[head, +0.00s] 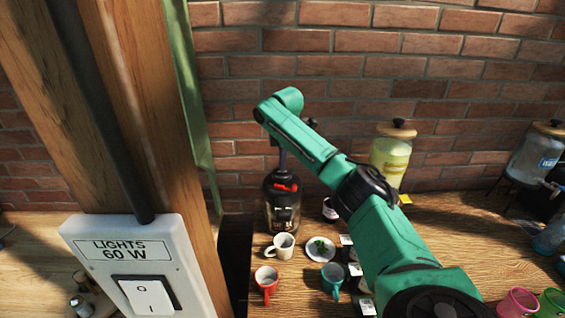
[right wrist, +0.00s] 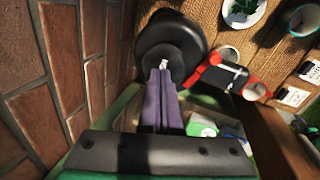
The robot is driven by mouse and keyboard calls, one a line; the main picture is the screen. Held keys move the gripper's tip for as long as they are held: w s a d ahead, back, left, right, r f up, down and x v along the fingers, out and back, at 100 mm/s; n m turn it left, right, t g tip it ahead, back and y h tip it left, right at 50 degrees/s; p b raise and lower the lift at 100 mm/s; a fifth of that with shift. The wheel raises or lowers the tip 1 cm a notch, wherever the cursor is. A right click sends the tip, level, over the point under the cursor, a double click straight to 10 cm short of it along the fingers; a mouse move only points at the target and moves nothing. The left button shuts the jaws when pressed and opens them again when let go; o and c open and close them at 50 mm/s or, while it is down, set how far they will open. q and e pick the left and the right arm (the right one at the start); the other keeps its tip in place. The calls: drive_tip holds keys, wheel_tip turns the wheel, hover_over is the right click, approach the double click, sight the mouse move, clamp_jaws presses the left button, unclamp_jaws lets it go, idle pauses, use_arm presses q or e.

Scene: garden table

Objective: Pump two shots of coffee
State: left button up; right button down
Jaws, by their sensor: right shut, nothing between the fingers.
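The black coffee pump pot (head: 284,212), with a red part near its top, stands at the back left of the table. It also shows in the right wrist view (right wrist: 185,38). My right gripper (head: 282,168) points down at the pot's top from above. Its purple fingers (right wrist: 164,70) are shut and empty, with their tips at the middle of the black lid; I cannot tell whether they press on it. A white mug (head: 281,247) stands just in front of the pot. A red mug (head: 266,280) and a teal mug (head: 332,277) stand nearer. My left gripper is out of view.
A small plate (head: 320,249) with green leaves lies right of the white mug. A yellow drink dispenser (head: 389,158) and another jar (head: 533,157) stand farther right. A wooden post with a light switch (head: 146,297) fills the left foreground. A brick wall (head: 340,60) closes the back.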

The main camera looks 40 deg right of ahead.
drive_tip(key=shift+s+f+b, duration=0.1)
drive_tip(key=shift+f+b, duration=0.25)
drive_tip(key=shift+f, duration=1)
drive_tip(key=shift+r, duration=0.1)
idle(0.6)
drive_tip(key=shift+w+p+v, duration=0.25)
drive_tip(key=shift+p+v, duration=0.1)
drive_tip(key=shift+v, duration=0.75)
drive_tip(key=shift+s+b+x, duration=0.25)
drive_tip(key=shift+b+x, duration=0.15)
drive_tip(key=shift+x, duration=0.75)
idle(0.5)
drive_tip(key=shift+w+r+p, duration=0.1)
drive_tip(key=shift+r+p, duration=0.3)
drive_tip(key=shift+r, duration=0.75)
drive_tip(key=shift+r, duration=0.1)
